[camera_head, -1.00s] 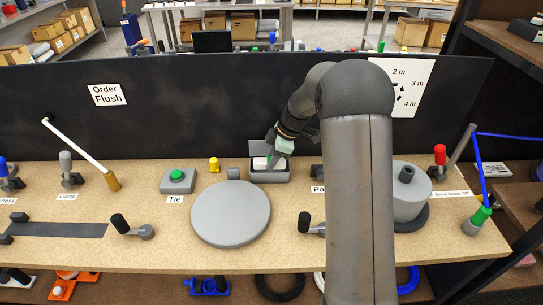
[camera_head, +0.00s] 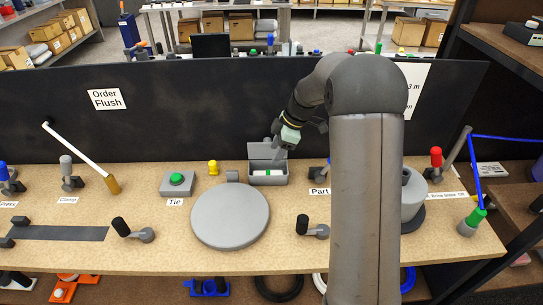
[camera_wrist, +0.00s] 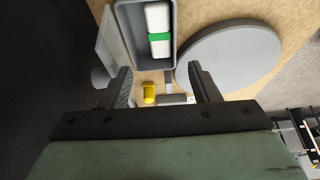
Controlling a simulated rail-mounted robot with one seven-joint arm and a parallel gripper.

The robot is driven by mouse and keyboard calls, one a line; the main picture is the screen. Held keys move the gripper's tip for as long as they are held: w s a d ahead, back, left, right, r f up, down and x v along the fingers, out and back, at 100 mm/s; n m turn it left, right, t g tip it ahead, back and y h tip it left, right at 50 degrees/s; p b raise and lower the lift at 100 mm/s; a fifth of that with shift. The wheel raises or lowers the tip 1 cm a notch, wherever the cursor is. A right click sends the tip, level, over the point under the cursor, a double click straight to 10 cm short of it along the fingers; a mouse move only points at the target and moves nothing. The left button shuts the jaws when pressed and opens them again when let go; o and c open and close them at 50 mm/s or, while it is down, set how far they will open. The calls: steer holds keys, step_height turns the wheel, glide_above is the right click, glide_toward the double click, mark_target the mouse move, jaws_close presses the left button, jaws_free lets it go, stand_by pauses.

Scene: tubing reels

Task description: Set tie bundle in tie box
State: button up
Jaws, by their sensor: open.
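The tie bundle (camera_head: 262,172) is white with a green band and lies inside the grey tie box (camera_head: 283,179) at the back of the bench.
A large grey disc (camera_head: 230,215) lies left of and in front of the box. A small yellow piece (camera_head: 213,168) and the green Tie button (camera_head: 177,179) stand left of it. A dark panel (camera_head: 180,115) rises behind the bench. My arm hides part of the right side.

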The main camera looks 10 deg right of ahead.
steer(key=p+v, duration=0.4)
steer(key=v, duration=0.8)
steer(key=s+a+r+m+h, duration=0.1)
steer(key=s+a+r+m, duration=0.2)
steer(key=s, duration=0.5)
steer(key=s+a+r+m+h, duration=0.1)
steer(key=s+a+m+h, duration=0.15)
steer(key=s+m, duration=0.45)
steer(key=s+f+m, duration=0.2)
steer(key=s+m, duration=0.1)
steer(key=s, duration=0.5)
steer(key=s+a+f+m, duration=0.1)
steer(key=s+f+m, duration=0.1)
steer(key=s, duration=0.7)
steer(key=shift+s+a+m+h, duration=0.3)
steer(key=shift+a+m+h, duration=0.05)
steer(key=shift+m+h, duration=0.1)
steer(key=shift+f, duration=0.1)
